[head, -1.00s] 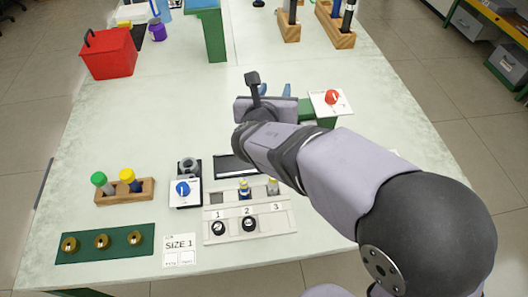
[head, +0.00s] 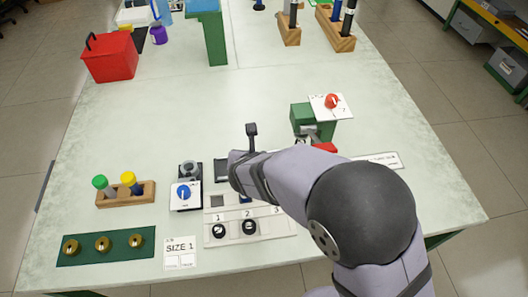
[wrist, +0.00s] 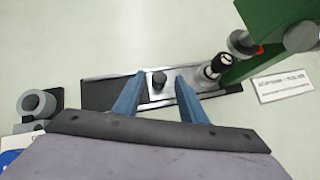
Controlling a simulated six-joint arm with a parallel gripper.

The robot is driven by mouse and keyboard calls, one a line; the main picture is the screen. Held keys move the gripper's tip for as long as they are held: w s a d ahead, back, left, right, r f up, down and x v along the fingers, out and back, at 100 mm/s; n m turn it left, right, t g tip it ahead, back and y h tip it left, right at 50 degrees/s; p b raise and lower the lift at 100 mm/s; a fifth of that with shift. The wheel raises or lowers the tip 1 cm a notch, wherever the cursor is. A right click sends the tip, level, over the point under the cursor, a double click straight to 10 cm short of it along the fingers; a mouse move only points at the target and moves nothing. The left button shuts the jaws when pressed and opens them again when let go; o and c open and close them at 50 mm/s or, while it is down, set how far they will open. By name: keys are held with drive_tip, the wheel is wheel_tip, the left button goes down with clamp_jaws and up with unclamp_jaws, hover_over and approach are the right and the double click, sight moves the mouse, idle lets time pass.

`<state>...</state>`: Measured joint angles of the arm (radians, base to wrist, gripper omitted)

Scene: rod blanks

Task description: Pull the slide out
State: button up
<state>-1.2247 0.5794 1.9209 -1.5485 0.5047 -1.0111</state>
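The slide shows in the wrist view as a light metal plate with a dark knob (wrist: 159,80), set in a long dark-and-silver track (wrist: 100,95). My gripper (wrist: 160,76) has its two blue fingers apart, one on each side of the knob, with a gap to each. I cannot tell how far above the plate the fingertips are. In the head view my arm hides the gripper and most of the track; only its dark left end (head: 221,169) shows.
A green stand (head: 312,120) with a red knob on a white plate is to the right; it also shows in the wrist view (wrist: 275,35). A black-and-white cylinder (wrist: 216,66) lies by the track's right end. A blue-knob box (head: 184,195) and numbered panel (head: 222,231) are close by.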

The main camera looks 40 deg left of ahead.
drive_tip(key=shift+x, duration=2)
